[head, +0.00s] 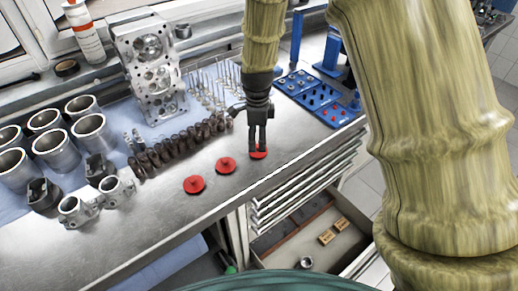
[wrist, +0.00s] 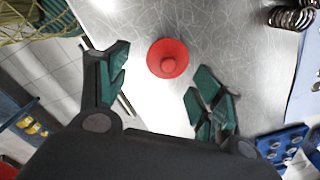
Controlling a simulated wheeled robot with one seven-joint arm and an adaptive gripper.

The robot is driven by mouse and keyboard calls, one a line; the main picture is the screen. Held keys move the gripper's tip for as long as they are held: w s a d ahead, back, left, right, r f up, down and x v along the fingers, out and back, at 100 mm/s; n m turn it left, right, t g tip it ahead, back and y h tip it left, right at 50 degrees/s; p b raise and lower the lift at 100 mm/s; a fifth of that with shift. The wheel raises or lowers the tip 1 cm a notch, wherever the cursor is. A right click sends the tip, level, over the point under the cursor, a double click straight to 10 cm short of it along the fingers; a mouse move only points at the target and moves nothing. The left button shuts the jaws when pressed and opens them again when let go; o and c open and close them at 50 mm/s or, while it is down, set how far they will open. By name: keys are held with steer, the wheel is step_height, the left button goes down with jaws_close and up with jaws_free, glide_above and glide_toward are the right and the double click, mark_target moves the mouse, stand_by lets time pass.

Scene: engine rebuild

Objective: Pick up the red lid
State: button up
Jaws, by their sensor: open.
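Three red lids lie in a row on the metal workbench top. The left lid (head: 194,184) and the middle lid (head: 225,165) are clear of my gripper. The right lid (head: 259,152) is under my gripper (head: 257,145) in the head view, partly hidden by the fingers. In the wrist view one red lid (wrist: 167,58), round with a small raised knob, lies between and a little beyond the two fingertips. My gripper (wrist: 163,75) is open and empty, pointing down. I cannot tell the exact gap above the lid.
Dark rocker-like parts (head: 180,145) stand in a row behind the lids. An engine block part (head: 150,65), metal cylinders (head: 93,132) and blue trays (head: 318,97) sit around. An open drawer (head: 310,240) is below the bench edge. Bare bench lies in front of the lids.

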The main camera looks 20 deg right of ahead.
steer(key=shift+w+a+f, duration=0.1)
steer(key=shift+w+f, duration=0.7)
steer(key=shift+f, duration=0.05)
steer(key=shift+s+d+f+p, duration=0.3)
steer(key=shift+s+f+p, duration=0.2)
steer(key=shift+p, duration=0.25)
steer(key=f, duration=0.1)
steer(key=w+f+p, duration=0.1)
steer(key=f, duration=0.1)
steer(key=shift+s+d+f, duration=0.1)
steer(key=shift+f, duration=0.05)
steer(key=shift+s+f, duration=0.1)
steer(key=shift+s, duration=0.1)
steer(key=shift+w+f, duration=0.1)
steer(key=shift+w, duration=0.05)
steer(key=c, duration=0.5)
